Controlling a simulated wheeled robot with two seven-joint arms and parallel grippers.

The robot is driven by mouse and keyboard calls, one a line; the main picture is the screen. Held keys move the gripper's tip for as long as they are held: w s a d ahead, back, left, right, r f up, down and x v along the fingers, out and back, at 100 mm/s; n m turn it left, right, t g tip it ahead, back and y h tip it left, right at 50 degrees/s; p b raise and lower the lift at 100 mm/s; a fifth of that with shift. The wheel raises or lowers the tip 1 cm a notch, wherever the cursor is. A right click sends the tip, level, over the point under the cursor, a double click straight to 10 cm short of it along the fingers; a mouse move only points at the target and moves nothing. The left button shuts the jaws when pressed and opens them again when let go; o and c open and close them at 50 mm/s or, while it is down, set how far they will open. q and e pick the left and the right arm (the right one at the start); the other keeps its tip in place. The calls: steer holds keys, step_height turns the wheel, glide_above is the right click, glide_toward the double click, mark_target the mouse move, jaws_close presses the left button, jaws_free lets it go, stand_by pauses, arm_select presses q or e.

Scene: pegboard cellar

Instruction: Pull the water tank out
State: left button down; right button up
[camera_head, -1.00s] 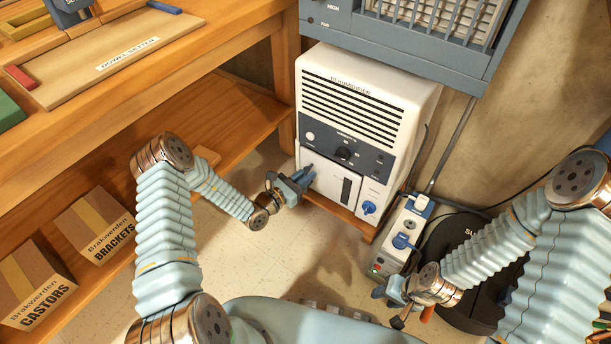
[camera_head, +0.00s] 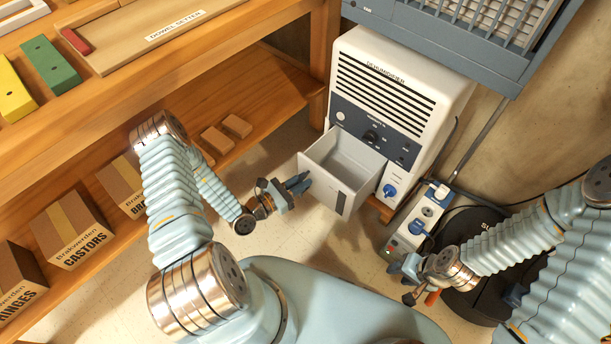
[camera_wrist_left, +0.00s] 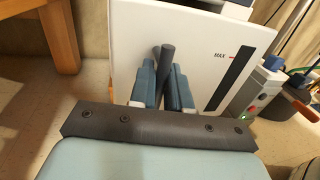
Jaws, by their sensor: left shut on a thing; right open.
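The white dehumidifier (camera_head: 387,92) stands against the wall under a blue-grey unit. Its water tank (camera_head: 322,186) is slid well out of the front like a drawer, and its empty-looking inside shows. My left gripper (camera_head: 303,183) is at the left part of the tank's front. In the left wrist view its fingers (camera_wrist_left: 167,82) are shut on the tank's dark upright handle (camera_wrist_left: 168,62), and the tank's white front (camera_wrist_left: 205,42) carries a MAX mark and a dark level window. My right gripper (camera_head: 398,277) is open and empty, low beside the power strip.
Floor in front of the tank is free.

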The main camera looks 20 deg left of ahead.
arm_select(q)
steer(key=shift+f, duration=0.1)
steer(key=c, duration=1.3)
jaws_free()
steer(key=v, duration=1.3)
steer(key=shift+s+a, duration=0.25)
steer(key=shift+s, duration=0.05)
